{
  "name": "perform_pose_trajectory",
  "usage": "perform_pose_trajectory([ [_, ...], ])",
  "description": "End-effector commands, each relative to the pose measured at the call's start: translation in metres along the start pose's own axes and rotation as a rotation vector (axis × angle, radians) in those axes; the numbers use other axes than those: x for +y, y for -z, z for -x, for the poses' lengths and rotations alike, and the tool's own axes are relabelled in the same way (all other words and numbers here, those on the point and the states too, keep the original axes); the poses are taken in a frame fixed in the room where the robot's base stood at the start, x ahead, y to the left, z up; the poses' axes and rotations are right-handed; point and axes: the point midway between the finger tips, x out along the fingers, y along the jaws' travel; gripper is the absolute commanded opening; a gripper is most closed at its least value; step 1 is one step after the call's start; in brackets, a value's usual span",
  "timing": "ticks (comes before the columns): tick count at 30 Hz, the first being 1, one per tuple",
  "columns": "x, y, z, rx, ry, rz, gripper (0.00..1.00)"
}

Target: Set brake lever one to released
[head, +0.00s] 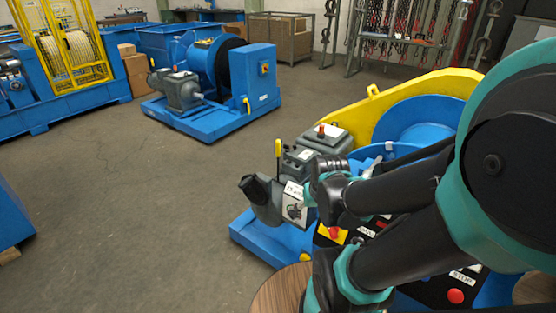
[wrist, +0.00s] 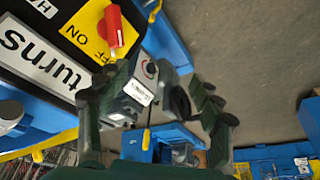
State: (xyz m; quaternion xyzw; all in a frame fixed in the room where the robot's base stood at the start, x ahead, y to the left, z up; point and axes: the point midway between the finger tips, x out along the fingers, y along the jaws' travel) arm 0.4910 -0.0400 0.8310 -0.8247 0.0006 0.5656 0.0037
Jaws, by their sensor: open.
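A lever with a yellow grip (head: 277,150) stands upright on the grey motor and brake unit of the near blue winch. It is the only lever I can see on this unit, and no number is readable on it. In the wrist view a thin dark rod with a yellow end (wrist: 146,139) shows between the fingers, beyond the grey housing (wrist: 135,92). My gripper (wrist: 158,100) is open, its two dark green fingers apart with nothing clearly held. In the head view my wrist hides part of the unit, and the fingertips are hard to make out.
A control panel with a red switch (wrist: 114,28) marked OFF lies close to my gripper. The near winch has a yellow guard (head: 370,103) and a blue drum (head: 425,120). A second blue winch (head: 218,75) stands farther back. The concrete floor (head: 130,210) is clear.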

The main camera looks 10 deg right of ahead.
Motion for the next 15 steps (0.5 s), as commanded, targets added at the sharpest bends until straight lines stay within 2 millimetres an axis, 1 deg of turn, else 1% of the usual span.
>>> perform_pose_trajectory([
  [1, 0.000, 0.006, 0.001, -0.003, 0.001, -0.006, 0.56],
  [2, 0.000, 0.010, 0.002, -0.005, 0.001, -0.011, 0.52],
  [5, 0.000, 0.034, 0.005, -0.018, 0.005, -0.038, 0.40],
  [8, -0.001, 0.066, 0.008, -0.040, 0.009, -0.079, 0.27],
  [9, -0.001, 0.082, 0.009, -0.049, 0.011, -0.098, 0.22],
  [11, 0.000, 0.103, 0.010, -0.064, 0.013, -0.127, 0.15],
  [12, 0.000, 0.118, 0.011, -0.074, 0.015, -0.145, 0.10],
  [14, 0.000, 0.139, 0.011, -0.088, 0.017, -0.174, 0.02],
  [15, 0.000, 0.153, 0.011, -0.099, 0.018, -0.193, 0.00],
])
